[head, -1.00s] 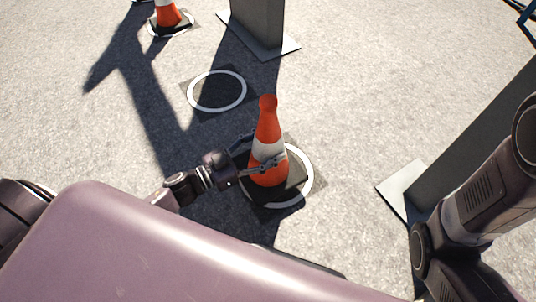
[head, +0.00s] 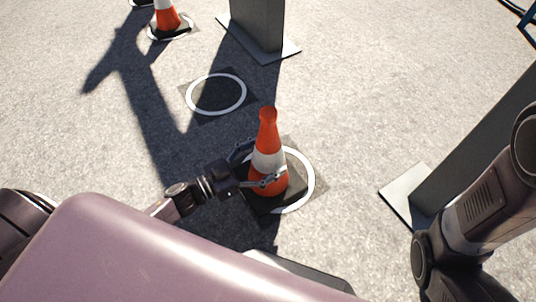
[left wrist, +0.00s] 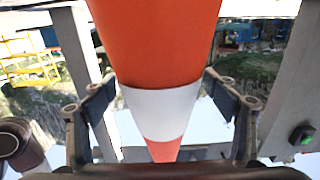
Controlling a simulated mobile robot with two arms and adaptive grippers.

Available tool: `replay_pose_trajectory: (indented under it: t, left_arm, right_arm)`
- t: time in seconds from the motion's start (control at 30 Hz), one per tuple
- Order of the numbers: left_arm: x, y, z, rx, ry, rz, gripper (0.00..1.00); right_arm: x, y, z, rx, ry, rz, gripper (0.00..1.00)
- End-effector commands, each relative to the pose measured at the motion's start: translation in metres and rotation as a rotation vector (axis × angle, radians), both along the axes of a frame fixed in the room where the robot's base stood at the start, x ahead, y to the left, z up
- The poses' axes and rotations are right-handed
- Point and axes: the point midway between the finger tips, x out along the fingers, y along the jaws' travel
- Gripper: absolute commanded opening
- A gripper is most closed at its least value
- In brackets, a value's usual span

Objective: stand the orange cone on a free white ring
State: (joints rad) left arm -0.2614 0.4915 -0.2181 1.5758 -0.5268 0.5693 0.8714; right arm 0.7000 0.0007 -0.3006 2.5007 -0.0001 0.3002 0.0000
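The orange cone (head: 267,148) with its white band is upright at the middle of the head view. Its black base (head: 268,203) overlaps the left part of a white ring (head: 311,180); I cannot tell whether it touches the ground. My left gripper (head: 262,166) has a finger on each side of the cone and looks shut on it. In the left wrist view the cone (left wrist: 160,45) fills the middle between both fingers (left wrist: 160,100). A second white ring (head: 216,94), farther back, is empty. My right gripper is out of view.
Another orange cone (head: 167,18) stands on a white ring at the back left. A grey post (head: 257,22) on a flat plate stands behind the empty ring. Another grey post (head: 468,145) rises on the right from a plate (head: 402,198). Pavement between is clear.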

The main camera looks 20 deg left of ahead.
Motion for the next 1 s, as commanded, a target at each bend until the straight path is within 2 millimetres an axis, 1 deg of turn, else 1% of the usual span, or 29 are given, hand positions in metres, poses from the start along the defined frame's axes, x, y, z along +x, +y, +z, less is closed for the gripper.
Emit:
replay_pose_trajectory:
  t: [0.17, 0.27, 0.37, 0.6, 0.7, 0.83, 1.0]
  left_arm:
    - [0.0, 0.0, 0.002, 0.0, 0.0, 0.0, 0.79]
    - [-0.005, 0.004, 0.004, 0.0, 0.003, 0.0, 0.79]
    - [-0.017, 0.013, 0.006, 0.001, 0.004, 0.001, 0.79]
    - [-0.057, 0.045, 0.007, 0.002, 0.006, 0.002, 0.79]
    - [-0.072, 0.057, 0.006, 0.002, 0.005, 0.001, 0.79]
    - [-0.086, 0.068, 0.004, 0.001, 0.003, 0.001, 0.79]
    - [-0.094, 0.074, 0.003, 0.001, 0.001, 0.001, 0.79]
  right_arm:
    - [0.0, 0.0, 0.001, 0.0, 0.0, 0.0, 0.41]
    - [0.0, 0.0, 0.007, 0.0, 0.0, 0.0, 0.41]
    - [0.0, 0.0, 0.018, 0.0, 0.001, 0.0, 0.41]
    - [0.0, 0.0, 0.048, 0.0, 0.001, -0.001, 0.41]
    - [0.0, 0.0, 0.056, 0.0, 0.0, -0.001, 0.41]
    - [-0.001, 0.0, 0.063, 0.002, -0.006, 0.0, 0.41]
    - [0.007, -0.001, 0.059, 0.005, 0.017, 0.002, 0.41]
